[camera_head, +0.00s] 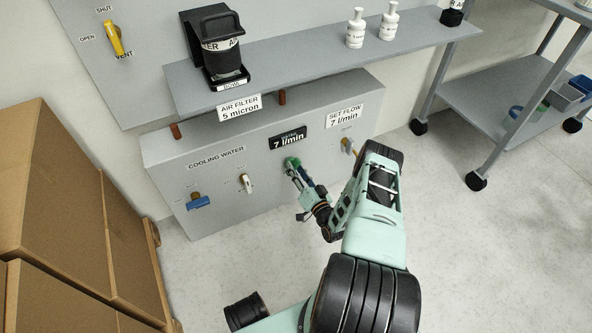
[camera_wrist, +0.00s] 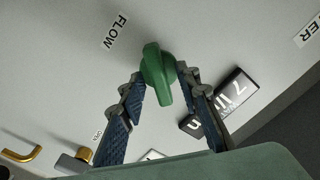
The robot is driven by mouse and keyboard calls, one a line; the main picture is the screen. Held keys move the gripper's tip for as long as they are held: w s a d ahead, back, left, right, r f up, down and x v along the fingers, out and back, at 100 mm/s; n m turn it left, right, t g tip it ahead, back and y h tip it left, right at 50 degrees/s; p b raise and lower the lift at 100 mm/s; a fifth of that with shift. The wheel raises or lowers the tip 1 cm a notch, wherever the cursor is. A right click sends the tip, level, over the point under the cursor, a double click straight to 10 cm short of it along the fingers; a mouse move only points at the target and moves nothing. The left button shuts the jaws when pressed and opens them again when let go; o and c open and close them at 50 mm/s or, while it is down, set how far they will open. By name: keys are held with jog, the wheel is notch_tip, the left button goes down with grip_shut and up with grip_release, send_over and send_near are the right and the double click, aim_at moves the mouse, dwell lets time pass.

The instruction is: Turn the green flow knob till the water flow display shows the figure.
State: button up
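The green flow knob (camera_head: 291,162) is on the front of the grey cooling water panel. In the wrist view the knob (camera_wrist: 158,75) has its raised grip slightly tilted, beside the FLOW label (camera_wrist: 116,31). My gripper (camera_head: 298,175) is at the knob. In the wrist view the blue-padded fingers of my gripper (camera_wrist: 160,80) stand either side of the knob, with gaps beside its grip; contact at the tips is unclear. The black water flow display (camera_head: 288,139) reads 7 l/min. The SET FLOW sign (camera_head: 345,116) also reads 7 l/min.
A blue valve handle (camera_head: 199,202) and a small white-handled valve (camera_head: 246,183) are left of the knob. Another valve (camera_head: 347,146) is to its right. A grey shelf (camera_head: 345,55) juts out above. Cardboard boxes (camera_head: 60,190) stand at left, a cart (camera_head: 505,105) at right.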

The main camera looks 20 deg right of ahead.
jog(key=shift+r, duration=0.1)
notch_tip(320, 180, up, 10)
jog(key=shift+f, duration=0.1)
dwell(0.4)
